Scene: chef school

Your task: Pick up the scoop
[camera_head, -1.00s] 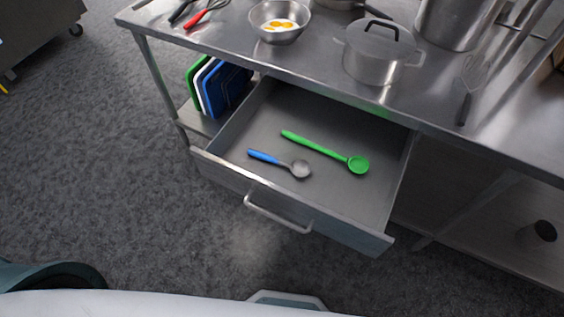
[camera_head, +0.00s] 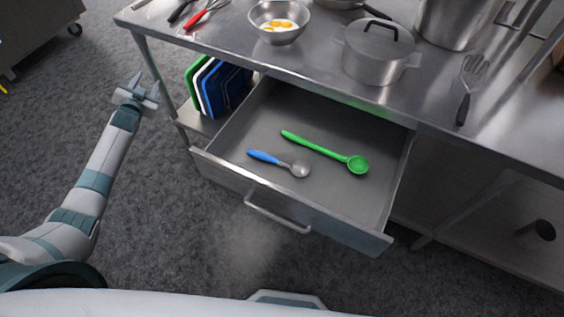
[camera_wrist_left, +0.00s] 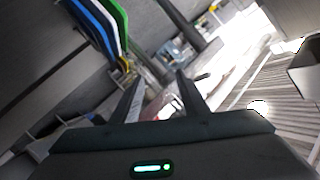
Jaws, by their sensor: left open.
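A blue-handled scoop (camera_head: 300,169) with a round grey metal bowl lies flat in the open drawer (camera_head: 235,131). A longer green spoon or ladle (camera_head: 357,165) lies just behind and to the right of it, apart from it. My left gripper (camera_head: 145,86) is open and empty, raised over the floor to the left of the drawer, well away from both utensils. Its two spread fingers also show in the left wrist view (camera_wrist_left: 158,82), with nothing between them. The scoop cannot be made out in that view. My right gripper is not in view.
Coloured cutting boards (camera_head: 226,90) stand on the shelf left of the drawer. The floor before the drawer is clear.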

